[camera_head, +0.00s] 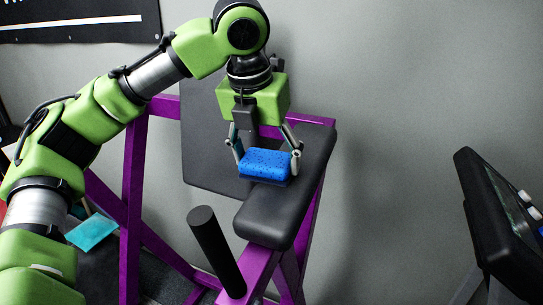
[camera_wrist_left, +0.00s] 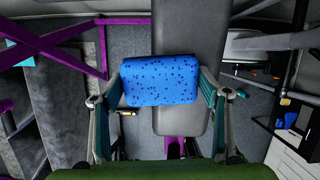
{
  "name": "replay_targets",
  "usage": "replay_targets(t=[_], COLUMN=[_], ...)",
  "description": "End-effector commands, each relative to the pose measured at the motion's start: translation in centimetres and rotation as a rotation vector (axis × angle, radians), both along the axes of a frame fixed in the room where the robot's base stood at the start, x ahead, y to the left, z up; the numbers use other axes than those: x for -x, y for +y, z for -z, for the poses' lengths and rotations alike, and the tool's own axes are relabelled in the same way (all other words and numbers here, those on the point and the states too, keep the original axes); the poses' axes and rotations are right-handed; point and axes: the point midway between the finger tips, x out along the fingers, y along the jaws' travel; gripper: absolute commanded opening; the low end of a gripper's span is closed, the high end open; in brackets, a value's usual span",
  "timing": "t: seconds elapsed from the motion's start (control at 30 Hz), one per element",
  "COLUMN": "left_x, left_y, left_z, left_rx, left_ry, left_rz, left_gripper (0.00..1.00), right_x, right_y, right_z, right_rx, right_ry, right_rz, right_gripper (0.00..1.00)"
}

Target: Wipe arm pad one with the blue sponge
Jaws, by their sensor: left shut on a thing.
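The blue sponge (camera_head: 265,164) is a speckled block held between the fingers of my left gripper (camera_head: 267,158). In the left wrist view the sponge (camera_wrist_left: 160,80) sits between the two fingertips, and the gripper (camera_wrist_left: 160,92) is shut on it. The black arm pad (camera_head: 270,218) is a long padded bar on a purple frame; it also shows in the left wrist view (camera_wrist_left: 190,35). The sponge is over the pad and looks close to or on its top; I cannot tell whether they touch. Which pad is number one is not marked. My right gripper is not in view.
The purple frame (camera_head: 133,190) carries a dark back pad (camera_head: 205,140) behind the arm pad. A black upright handle (camera_head: 216,250) stands at the pad's front left. A console (camera_head: 495,215) stands at the right. The space between pad and console is clear.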

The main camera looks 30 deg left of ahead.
Motion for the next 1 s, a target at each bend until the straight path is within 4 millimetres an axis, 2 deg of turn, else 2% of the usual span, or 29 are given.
replay_targets(t=[0.17,0.37,0.73,1.0], left_x=[0.0,0.3,0.9,1.0], left_y=[-0.1,-0.2,-0.2,-0.2], left_z=[-0.2,-2.2,-5.4,-5.9], left_rx=[0.002,0.002,0.003,0.002], left_ry=[0.001,0.000,-0.003,0.000], left_rz=[0.002,0.003,0.002,0.002], left_gripper=[0.52,0.52,0.52,0.52], right_x=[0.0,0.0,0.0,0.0], right_y=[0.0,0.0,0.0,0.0], right_z=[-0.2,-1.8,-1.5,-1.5], right_rx=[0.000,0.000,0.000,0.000], right_ry=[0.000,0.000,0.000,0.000], right_rz=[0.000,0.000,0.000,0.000], right_gripper=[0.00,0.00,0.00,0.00])
